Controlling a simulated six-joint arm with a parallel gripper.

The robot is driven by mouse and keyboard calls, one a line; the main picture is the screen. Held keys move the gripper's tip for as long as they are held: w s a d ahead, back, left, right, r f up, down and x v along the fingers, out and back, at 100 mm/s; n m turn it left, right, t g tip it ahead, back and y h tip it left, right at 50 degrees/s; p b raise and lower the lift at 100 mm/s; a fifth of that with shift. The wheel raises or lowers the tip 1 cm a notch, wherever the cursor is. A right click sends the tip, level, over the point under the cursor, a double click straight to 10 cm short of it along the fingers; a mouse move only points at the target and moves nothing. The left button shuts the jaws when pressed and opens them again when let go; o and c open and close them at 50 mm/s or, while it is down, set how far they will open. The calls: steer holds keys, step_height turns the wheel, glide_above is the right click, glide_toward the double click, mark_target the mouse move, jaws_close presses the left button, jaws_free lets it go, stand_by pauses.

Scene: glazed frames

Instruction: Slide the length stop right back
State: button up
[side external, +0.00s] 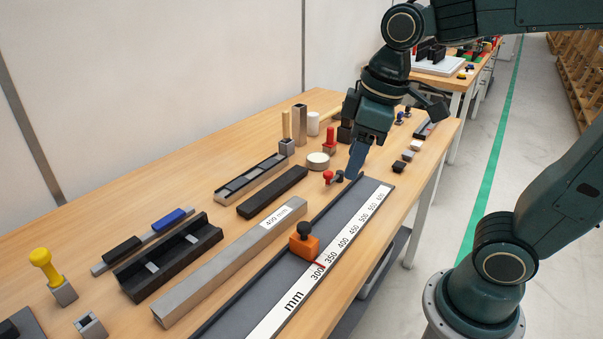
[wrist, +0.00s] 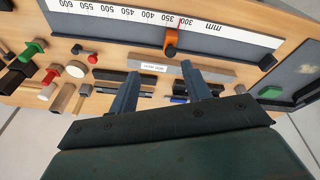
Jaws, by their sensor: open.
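The length stop (side external: 305,246) is an orange block with a black knob on top, on the dark rail (side external: 345,205). Its red pointer reads between 300 and 350 on the white mm scale (side external: 350,232). In the wrist view the orange stop (wrist: 171,42) is beyond my fingertips, with its red line between 350 and 300. My gripper (side external: 354,172) is above the bench near the rail's far end, well apart from the stop. In the wrist view its two fingers (wrist: 160,72) are spread with nothing between them.
A steel bar labelled 400 mm (side external: 225,267) lies beside the rail. A small red-knobbed part (side external: 328,176) is by the rail's far end. Black channels (side external: 168,255), a dark bar (side external: 272,192) and several upright knobbed pieces (side external: 329,140) stand behind. The rail's top around the stop is clear.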

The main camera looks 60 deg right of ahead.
mark_target(304, 225)
steer(key=w+a+f+n+g, duration=0.2)
steer(key=w+a+f+n, duration=0.1)
steer(key=w, duration=0.4)
steer(key=shift+w+a+n+g, duration=0.35)
steer(key=shift+n+g, duration=0.05)
steer(key=shift+n, duration=0.4)
steer(key=shift+f, duration=0.2)
step_height(304, 225, down, 14)
steer(key=shift+r, duration=0.25)
jaws_close()
